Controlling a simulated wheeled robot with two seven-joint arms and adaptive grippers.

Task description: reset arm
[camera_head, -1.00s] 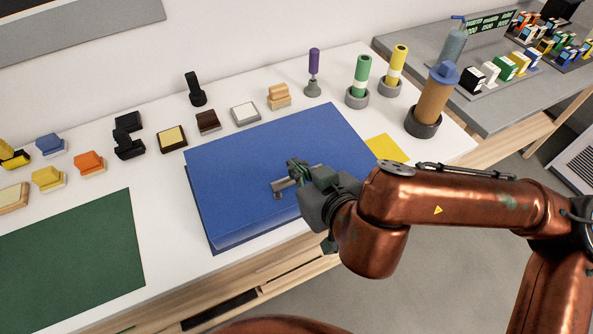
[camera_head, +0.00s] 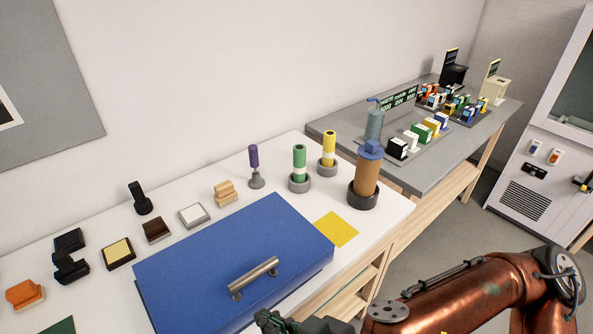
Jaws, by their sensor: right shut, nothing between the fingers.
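My right gripper (camera_head: 283,322) is at the bottom edge of the head view, partly cut off, with the copper arm (camera_head: 460,295) coming in from the right. It is shut and empty, below and apart from the metal handle (camera_head: 253,277) of the blue lid (camera_head: 210,265). The blue lid lies flat on the white table. My left gripper is not in view.
On the white table (camera_head: 395,203) stand a brown bottle (camera_head: 367,172), a green cylinder (camera_head: 299,163), a yellow cylinder (camera_head: 328,150) and several small blocks. A yellow square (camera_head: 337,229) lies right of the lid. A grey table (camera_head: 420,178) with small boxes stands behind. Open floor lies at right.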

